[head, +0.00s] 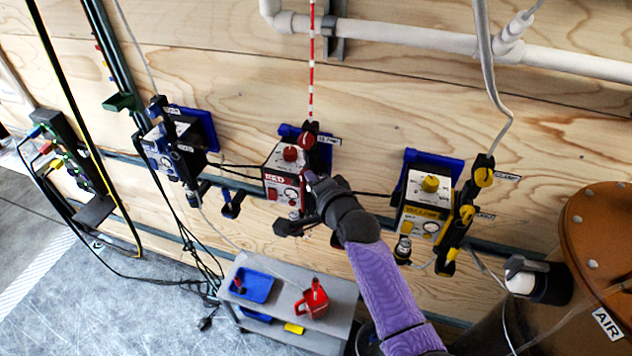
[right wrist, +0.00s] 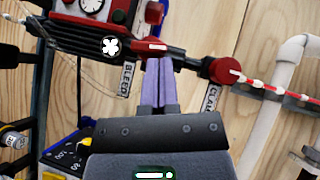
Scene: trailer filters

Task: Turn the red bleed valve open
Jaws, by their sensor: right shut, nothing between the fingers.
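The red filter unit (head: 283,186) is mounted on the plywood wall, with a red knob (head: 290,153) on top and a gauge on its front. In the right wrist view, the unit (right wrist: 88,33) fills the upper left, above a BLEED label (right wrist: 126,79). A short red bar with a white mark (right wrist: 151,47), apparently the bleed valve handle, crosses in front of my right fingers. My right gripper (head: 312,182) is at the unit's right side; its purple fingers (right wrist: 154,14) are together and empty. Whether they touch the handle I cannot tell. My left gripper is not in view.
A red clamp knob (right wrist: 222,70) lies right of my fingers, also seen above the unit (head: 308,141). A blue unit (head: 160,150) is left and a yellow one (head: 425,208) right. A grey cart (head: 345,300) below carries a blue tray (head: 268,286) and red cup (head: 312,305).

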